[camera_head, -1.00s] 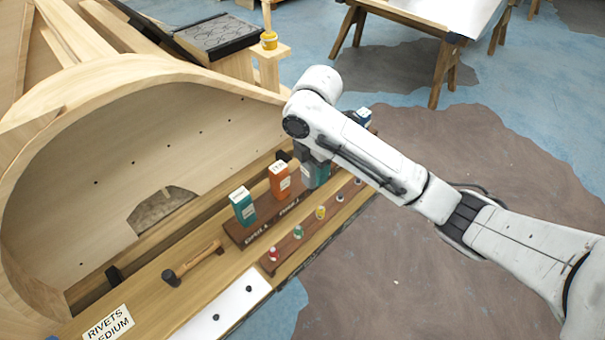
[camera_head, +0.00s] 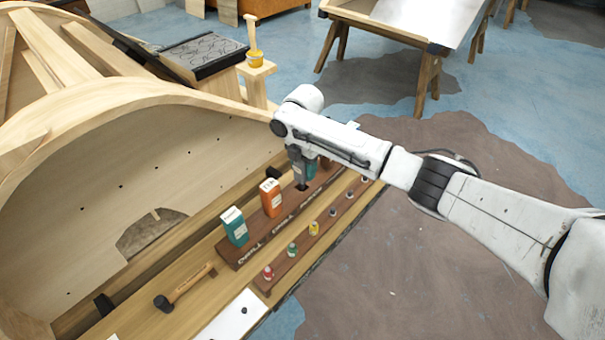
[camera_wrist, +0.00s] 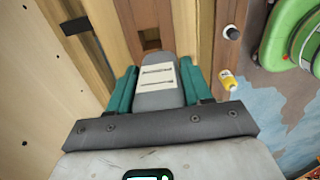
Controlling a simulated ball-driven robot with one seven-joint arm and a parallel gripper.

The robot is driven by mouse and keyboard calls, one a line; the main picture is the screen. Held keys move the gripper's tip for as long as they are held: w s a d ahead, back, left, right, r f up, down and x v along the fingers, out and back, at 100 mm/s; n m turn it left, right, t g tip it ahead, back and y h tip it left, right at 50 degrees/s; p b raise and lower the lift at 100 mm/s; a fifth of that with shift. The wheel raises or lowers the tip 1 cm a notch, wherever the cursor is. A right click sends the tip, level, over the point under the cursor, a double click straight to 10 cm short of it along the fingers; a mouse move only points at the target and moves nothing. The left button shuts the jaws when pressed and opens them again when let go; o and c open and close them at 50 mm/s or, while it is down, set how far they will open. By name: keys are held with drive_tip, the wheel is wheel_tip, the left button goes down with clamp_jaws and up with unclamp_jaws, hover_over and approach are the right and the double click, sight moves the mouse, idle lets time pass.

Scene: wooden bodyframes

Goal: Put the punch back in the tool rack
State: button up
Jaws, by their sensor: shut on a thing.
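The punch is a grey body with a white label, seen in the wrist view (camera_wrist: 153,98). My gripper (camera_head: 303,172) is shut on it, with a teal finger on either side. The tool rack (camera_head: 245,252) is a long dark brown block on the wooden ledge, with lettering on its front. In the head view the punch hangs upright over the rack's right part, close to a dark slot. In the wrist view a dark square slot (camera_wrist: 151,40) lies just beyond the punch. Whether the punch's lower end touches the rack is hidden.
A teal tool (camera_head: 234,227) and an orange tool (camera_head: 270,198) stand in the rack, left of my gripper. A strip with several small coloured bits (camera_head: 313,229) runs along the front. A hammer (camera_head: 185,288) lies to the left. The curved wooden frame (camera_head: 100,120) rises behind.

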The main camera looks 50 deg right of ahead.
sight(303, 176)
drive_tip(key=shift+w+d+f, duration=0.25)
drive_tip(key=shift+w+f, duration=0.05)
drive_tip(key=shift+f, duration=0.15)
drive_tip(key=shift+w+d+f, duration=0.25)
drive_tip(key=shift+w+f, duration=0.05)
drive_tip(key=shift+f, duration=0.15)
drive_tip(key=shift+w+d+f, duration=0.15)
drive_tip(key=shift+f, duration=1.55)
drive_tip(key=shift+f+b, duration=0.4)
drive_tip(key=shift+b, duration=0.1)
drive_tip(key=o, duration=1.3)
drive_tip(key=shift+c, duration=0.2)
drive_tip(key=shift+r+p, duration=0.55)
drive_tip(key=shift+r, duration=0.05)
wheel_tip(303, 176, up, 12)
drive_tip(key=shift+f+b, duration=0.2)
drive_tip(key=shift+b, duration=0.25)
